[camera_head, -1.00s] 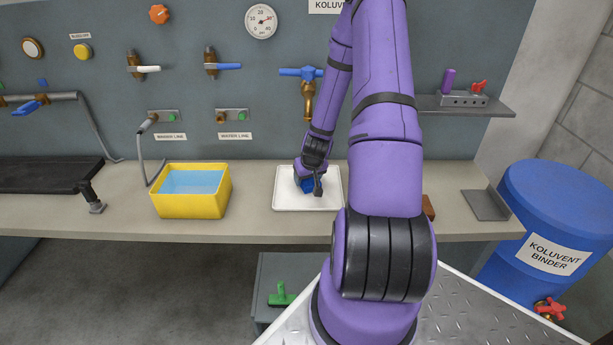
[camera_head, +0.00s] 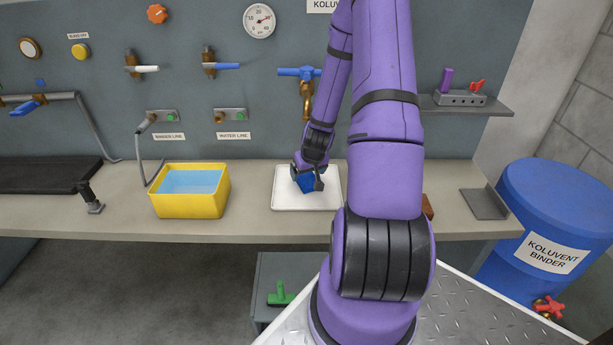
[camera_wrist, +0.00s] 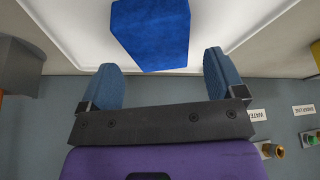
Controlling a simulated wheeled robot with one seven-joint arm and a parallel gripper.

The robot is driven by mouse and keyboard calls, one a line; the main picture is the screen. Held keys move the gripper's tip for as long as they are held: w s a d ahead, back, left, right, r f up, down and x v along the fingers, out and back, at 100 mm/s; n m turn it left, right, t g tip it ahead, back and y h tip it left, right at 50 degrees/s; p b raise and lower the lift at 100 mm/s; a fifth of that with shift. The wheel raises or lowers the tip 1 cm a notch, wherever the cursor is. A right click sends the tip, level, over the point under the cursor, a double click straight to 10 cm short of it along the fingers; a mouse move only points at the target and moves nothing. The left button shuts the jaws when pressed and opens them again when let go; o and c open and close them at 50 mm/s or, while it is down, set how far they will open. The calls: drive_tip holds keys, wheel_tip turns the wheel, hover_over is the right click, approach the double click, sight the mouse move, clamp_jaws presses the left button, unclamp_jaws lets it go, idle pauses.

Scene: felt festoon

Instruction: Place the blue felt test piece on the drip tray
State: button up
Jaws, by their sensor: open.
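The blue felt test piece (camera_wrist: 152,32) lies on the white drip tray (camera_wrist: 75,25), and no finger touches it in the wrist view. In the head view the blue piece (camera_head: 305,182) shows on the tray (camera_head: 325,201), partly covered by my gripper (camera_head: 308,180). My gripper in the wrist view (camera_wrist: 163,80) is open, with its two blue-padded fingers spread wide. The piece is just beyond the fingertips, in line with the gap between them. The gripper is empty.
A yellow basin of blue liquid (camera_head: 189,204) stands left of the tray on the bench (camera_head: 250,226). A brass tap with a blue handle (camera_head: 306,90) hangs above the tray. A blue binder drum (camera_head: 560,205) stands at the right.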

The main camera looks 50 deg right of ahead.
drive_tip(key=s+a+r+n, duration=0.1)
drive_tip(key=a+r+n, duration=0.1)
drive_tip(key=a+r, duration=0.95)
drive_tip(key=s+a+r+n, duration=0.1)
drive_tip(key=a+r, duration=0.5)
drive_tip(key=r, duration=1)
drive_tip(key=s+a+r+n+t+y, duration=0.1)
drive_tip(key=s+a+r+n+y, duration=0.1)
drive_tip(key=s+a+r, duration=1)
drive_tip(key=s+a, duration=0.1)
drive_tip(key=s, duration=0.3)
drive_tip(key=shift+r, duration=0.25)
